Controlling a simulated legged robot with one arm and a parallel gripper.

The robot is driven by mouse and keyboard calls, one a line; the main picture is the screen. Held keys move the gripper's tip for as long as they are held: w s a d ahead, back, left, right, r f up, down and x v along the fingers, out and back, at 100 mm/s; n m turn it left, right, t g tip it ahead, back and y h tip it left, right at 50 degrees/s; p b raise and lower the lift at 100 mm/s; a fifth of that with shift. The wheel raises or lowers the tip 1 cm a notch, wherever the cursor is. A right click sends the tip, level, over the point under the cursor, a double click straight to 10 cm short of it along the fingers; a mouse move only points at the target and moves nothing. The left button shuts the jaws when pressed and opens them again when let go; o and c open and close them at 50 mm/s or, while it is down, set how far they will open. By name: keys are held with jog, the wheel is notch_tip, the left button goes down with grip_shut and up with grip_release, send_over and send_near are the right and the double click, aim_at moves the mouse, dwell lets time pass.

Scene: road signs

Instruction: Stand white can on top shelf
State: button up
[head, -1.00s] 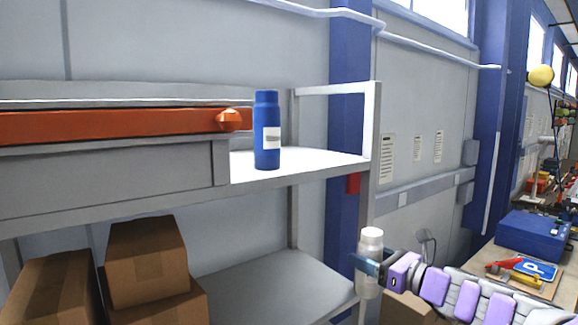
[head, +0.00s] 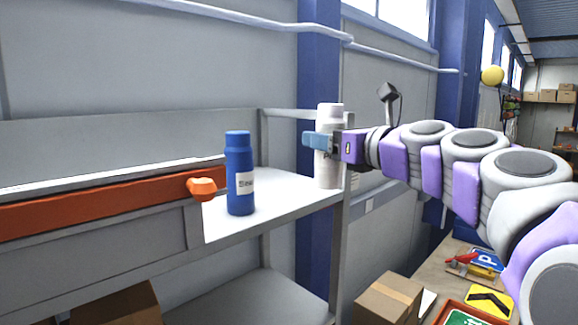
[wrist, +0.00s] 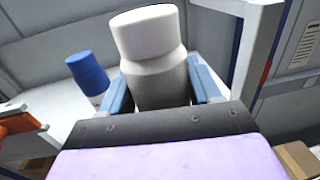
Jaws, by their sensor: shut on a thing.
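The white can (head: 329,172) is upright in my gripper (head: 318,140), at the right end of the top shelf (head: 283,193) in the head view. My gripper is shut on the can's upper part. The can's lower end shows at about the height of the shelf surface; I cannot tell whether it touches. In the wrist view the white can (wrist: 152,60) stands between the blue fingers (wrist: 160,92), and its base is hidden by my gripper.
A blue bottle (head: 239,175) stands on the top shelf, left of the can, with free surface between them. An orange bar (head: 100,205) lies further left. A shelf post (head: 338,250) is at the right end. Cardboard boxes (head: 388,300) are below.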

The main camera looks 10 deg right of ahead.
jog(key=w+f, duration=0.1)
jog(key=w, duration=0.3)
jog(key=w+a+f+p, duration=0.1)
jog(key=w+f, duration=0.1)
jog(key=w, duration=0.3)
jog(key=w+f, duration=0.1)
jog(key=w, duration=0.4)
jog(key=shift+a+f+p, duration=0.2)
jog(key=shift+p, duration=0.2)
jog(key=shift+a+f, duration=0.3)
jog(key=shift+a, duration=0.05)
jog(key=shift+d, duration=0.55)
jog(key=o, duration=1)
jog(key=shift+d, duration=0.3)
jog(key=o, duration=0.3)
jog(key=shift+d, duration=0.2)
jog(key=shift+o, duration=0.5)
jog(key=shift+s+a, duration=0.1)
jog(key=shift+a, duration=0.7)
jog(key=b+v, duration=0.1)
jog(key=v, duration=1.1)
jog(key=shift+d+b, duration=0.25)
jog(key=shift+b, duration=0.05)
